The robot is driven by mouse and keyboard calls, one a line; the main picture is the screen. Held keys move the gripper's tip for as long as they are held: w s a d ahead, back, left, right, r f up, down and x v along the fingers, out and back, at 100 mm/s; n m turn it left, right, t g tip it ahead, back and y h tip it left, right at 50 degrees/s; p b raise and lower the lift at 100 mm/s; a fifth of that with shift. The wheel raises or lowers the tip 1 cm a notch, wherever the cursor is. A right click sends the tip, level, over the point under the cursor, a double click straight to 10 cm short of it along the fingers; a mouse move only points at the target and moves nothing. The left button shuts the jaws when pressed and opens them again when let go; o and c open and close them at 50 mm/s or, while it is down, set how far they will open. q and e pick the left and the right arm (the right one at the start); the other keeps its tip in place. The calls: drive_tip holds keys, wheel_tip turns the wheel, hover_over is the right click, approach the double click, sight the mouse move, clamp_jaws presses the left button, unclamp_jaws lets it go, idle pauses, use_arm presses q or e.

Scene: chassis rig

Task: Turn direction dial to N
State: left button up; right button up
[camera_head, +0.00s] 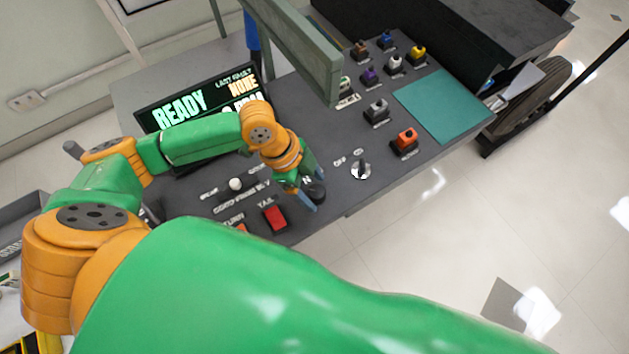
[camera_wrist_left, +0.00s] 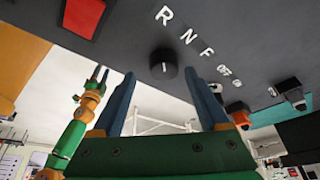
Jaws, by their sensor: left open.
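The direction dial is a round black knob with a short white mark; it shows in the left wrist view (camera_wrist_left: 164,64) and in the head view (camera_head: 317,191). White letters R, N and F (camera_wrist_left: 188,36) run beside it in the left wrist view. I cannot tell which letter the mark points at. My left gripper (camera_head: 310,188) is open at the dial, its blue fingers on either side of the knob in the left wrist view (camera_wrist_left: 160,76); touch is not clear. My right gripper (camera_wrist_left: 100,73) shows small and empty in that view, its fingers apart.
A red button (camera_head: 274,218), a white-knobbed lever (camera_head: 236,184) and a metal toggle switch (camera_head: 361,170) lie near the dial. An orange switch (camera_head: 405,140) and several coloured knobs are farther right. A grey-green post (camera_head: 300,50) stands over the panel. The READY display (camera_head: 190,105) is behind.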

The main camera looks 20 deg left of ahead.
use_arm(q)
drive_tip(key=shift+w+d+f, duration=0.1)
drive_tip(key=shift+d+f, duration=0.05)
drive_tip(key=shift+f, duration=0.3)
drive_tip(key=shift+w+f, duration=0.2)
drive_tip(key=shift+w, duration=0.1)
drive_tip(key=shift+s, duration=0.1)
clamp_jaws()
